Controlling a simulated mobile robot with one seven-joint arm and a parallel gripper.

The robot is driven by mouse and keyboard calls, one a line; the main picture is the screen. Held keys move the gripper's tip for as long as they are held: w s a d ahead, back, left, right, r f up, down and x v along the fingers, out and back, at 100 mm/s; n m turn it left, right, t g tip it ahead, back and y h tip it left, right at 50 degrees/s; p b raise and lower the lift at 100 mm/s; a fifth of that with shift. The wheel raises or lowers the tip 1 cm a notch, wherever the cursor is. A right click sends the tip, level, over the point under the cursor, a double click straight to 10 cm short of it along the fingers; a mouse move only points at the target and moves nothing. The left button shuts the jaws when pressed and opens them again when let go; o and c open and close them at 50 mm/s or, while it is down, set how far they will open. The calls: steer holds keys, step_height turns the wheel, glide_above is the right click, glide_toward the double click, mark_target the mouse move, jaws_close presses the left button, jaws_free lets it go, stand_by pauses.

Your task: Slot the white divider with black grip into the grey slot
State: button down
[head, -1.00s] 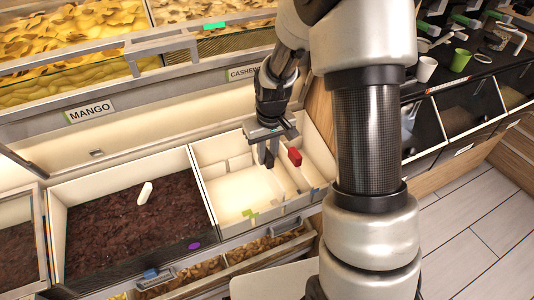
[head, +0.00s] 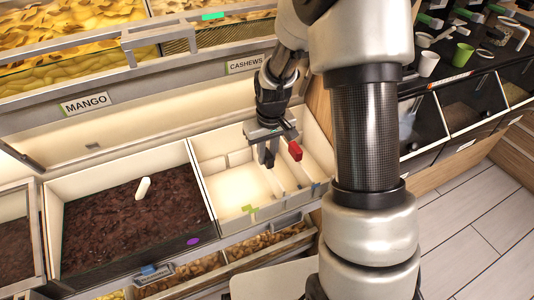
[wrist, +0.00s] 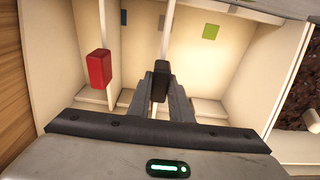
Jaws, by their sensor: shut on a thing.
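My gripper (head: 269,143) points down into the cream bin (head: 240,217) below the CASHEWS label. It is shut on the black grip (wrist: 160,80) of the white divider, between both fingers in the wrist view. The divider's thin white edge (wrist: 167,45) runs away from the grip, nearly edge-on. Its lower edge is hidden, so I cannot tell whether it sits in a slot. Small coloured marks are on the bin wall: a greyish one (wrist: 161,22) near the divider's line, a dark one (wrist: 123,17) to its left and a green one (wrist: 210,32) to its right.
Another divider with a red grip (head: 295,151) stands in the bin to the right. A bin of dark brown food with a white scoop (head: 143,188) is on the left. The bin's left compartment is empty. Cups (head: 463,54) stand on the right counter.

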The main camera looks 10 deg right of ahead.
steer(key=shift+f+b, duration=0.45)
steer(key=shift+f, duration=0.25)
steer(key=c, duration=1.5)
jaws_free()
steer(key=shift+c, duration=0.2)
step_height(320, 180, up, 17)
steer(key=s+p, duration=0.2)
steer(key=p, duration=0.2)
steer(key=shift+d+r, duration=0.2)
steer(key=shift+s+r, duration=0.1)
steer(key=s+r+m+t, duration=0.1)
steer(key=s+r+t, duration=0.1)
steer(key=s+r, duration=0.6)
steer(key=s+r+m+t, duration=0.15)
steer(key=s+r, duration=0.35)
steer(key=s, duration=0.6)
step_height(320, 180, up, 16)
steer(key=p, duration=1.6)
steer(key=shift+s+a+t, duration=0.2)
steer(key=shift+s+t, duration=0.15)
steer(key=shift+s, duration=0.05)
